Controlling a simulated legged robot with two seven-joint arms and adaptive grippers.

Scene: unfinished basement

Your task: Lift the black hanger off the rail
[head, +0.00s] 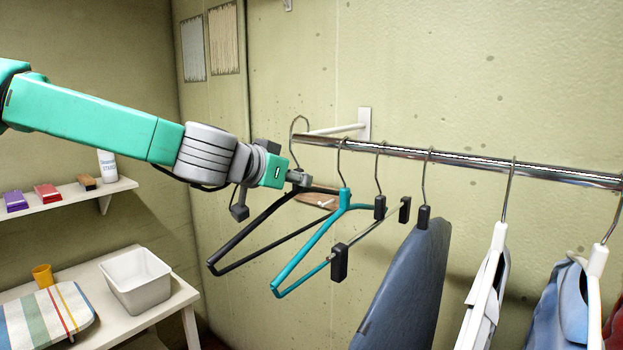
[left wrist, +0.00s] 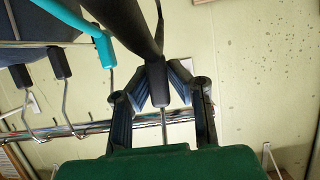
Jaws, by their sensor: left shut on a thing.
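The black hanger (head: 240,237) hangs tilted from my left gripper (head: 298,178) at the left end of the metal rail (head: 460,160). The left gripper is shut on the hanger's neck, just below its wire hook. The hook's curve shows above the rail's end, higher than the other hooks sit; I cannot tell whether it is fully clear of the rail. In the left wrist view the fingers of the gripper (left wrist: 163,95) close on both sides of the black neck (left wrist: 158,82), with the rail (left wrist: 75,132) behind. My right gripper is not in view.
A teal hanger (head: 307,253) hangs close beside the black one. A clip hanger (head: 340,263), a dark blue garment (head: 405,285) and white hangers with clothes (head: 490,285) follow to the right. A white bin (head: 136,283) stands on the table at lower left. Open space lies left of the rail.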

